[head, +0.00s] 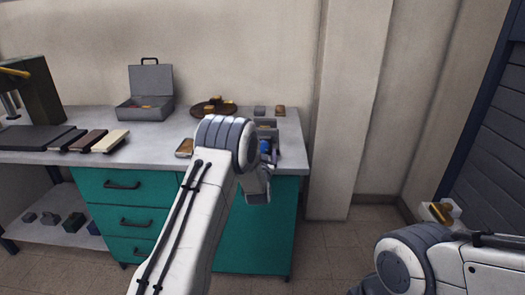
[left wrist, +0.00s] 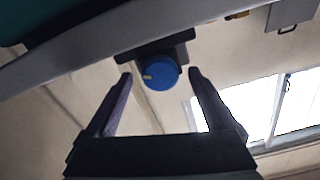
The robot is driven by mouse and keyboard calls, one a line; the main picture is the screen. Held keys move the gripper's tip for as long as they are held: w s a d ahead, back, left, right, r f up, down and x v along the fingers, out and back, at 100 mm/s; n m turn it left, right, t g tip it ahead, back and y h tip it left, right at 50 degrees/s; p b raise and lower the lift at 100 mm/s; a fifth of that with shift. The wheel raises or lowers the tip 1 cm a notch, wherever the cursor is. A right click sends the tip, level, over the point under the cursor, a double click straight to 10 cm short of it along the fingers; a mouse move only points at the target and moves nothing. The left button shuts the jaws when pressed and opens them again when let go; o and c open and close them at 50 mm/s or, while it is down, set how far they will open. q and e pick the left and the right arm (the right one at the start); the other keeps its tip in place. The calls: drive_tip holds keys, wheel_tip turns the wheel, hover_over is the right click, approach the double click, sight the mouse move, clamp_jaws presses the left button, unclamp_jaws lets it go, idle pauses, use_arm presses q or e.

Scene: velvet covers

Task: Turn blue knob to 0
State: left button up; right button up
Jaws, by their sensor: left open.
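The blue knob (head: 265,147) shows in the head view near the right end of the workbench, partly hidden by my left arm. In the left wrist view the round blue knob (left wrist: 159,75) sits on a dark mount, with a small pale mark on its left side. My left gripper (left wrist: 159,77) is open, its two fingertips to the left and right of the knob with gaps showing. I cannot tell whether the tips are level with the knob in depth. In the head view the left gripper (head: 271,158) is mostly hidden behind my wrist.
The grey workbench top (head: 60,158) has teal drawers (head: 122,182) below. On it are an open grey metal box (head: 146,108), a round brown tray (head: 213,110) and several flat blocks at the left. My right arm is at the lower right, over the floor.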

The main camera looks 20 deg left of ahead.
use_arm(q)
drive_tip(key=shift+w+a, duration=0.2)
drive_tip(key=shift+w, duration=0.35)
drive_tip(key=c, duration=1.4)
drive_tip(key=shift+o, duration=0.2)
